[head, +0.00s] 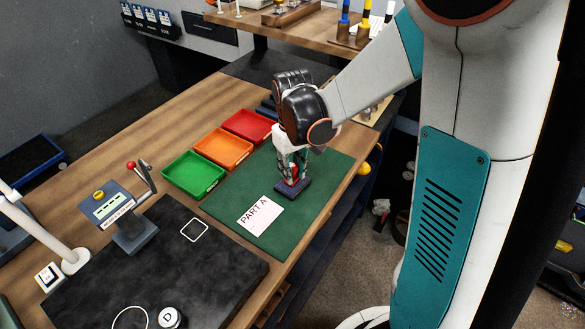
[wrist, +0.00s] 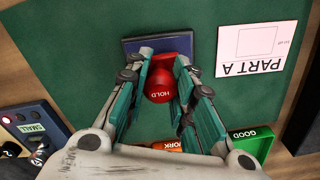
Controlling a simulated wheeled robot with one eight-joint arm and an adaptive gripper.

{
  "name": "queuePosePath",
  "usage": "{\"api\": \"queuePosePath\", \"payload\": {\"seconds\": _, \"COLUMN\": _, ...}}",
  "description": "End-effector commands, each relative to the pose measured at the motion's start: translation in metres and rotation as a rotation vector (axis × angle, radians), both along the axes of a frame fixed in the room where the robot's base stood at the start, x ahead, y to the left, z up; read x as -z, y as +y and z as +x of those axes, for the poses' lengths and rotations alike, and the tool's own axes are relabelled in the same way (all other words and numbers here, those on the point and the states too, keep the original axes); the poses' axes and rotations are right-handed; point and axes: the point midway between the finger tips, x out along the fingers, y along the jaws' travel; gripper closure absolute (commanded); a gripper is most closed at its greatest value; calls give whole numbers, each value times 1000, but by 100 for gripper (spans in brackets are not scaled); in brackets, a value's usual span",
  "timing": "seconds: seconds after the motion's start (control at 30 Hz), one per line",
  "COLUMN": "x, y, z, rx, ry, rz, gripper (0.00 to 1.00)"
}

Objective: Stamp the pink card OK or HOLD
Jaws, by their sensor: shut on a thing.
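A pale card marked PART A (head: 260,215) lies flat on the green mat (head: 228,208). In the wrist view the card (wrist: 262,65) is at the upper right and has an empty printed box; it looks nearly white. My gripper (head: 291,178) is shut on a red stamp with a round knob marked HOLD (wrist: 161,90). The stamp is at a dark blue pad (head: 306,187), which also shows in the wrist view (wrist: 133,45). I cannot tell whether the stamp's face touches the pad. The card is apart from the stamp. I cannot make out an OK stamp.
Green (head: 194,174), orange (head: 223,148) and red (head: 247,126) trays stand left of the mat. A device with a red-knobbed lever (head: 133,230) stands by a black slab (head: 160,270). A dark box labelled SMALL (wrist: 35,130) is in the wrist view. The mat around the card is clear.

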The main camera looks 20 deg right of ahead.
Motion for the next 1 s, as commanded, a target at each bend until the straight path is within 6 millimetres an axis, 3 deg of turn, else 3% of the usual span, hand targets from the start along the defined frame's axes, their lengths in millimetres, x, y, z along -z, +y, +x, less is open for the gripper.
{"api": "queuePosePath", "payload": {"seconds": 1.0, "x": 7, "y": 0, "z": 0, "rx": 0, "ry": 0, "rz": 0, "gripper": 93}}
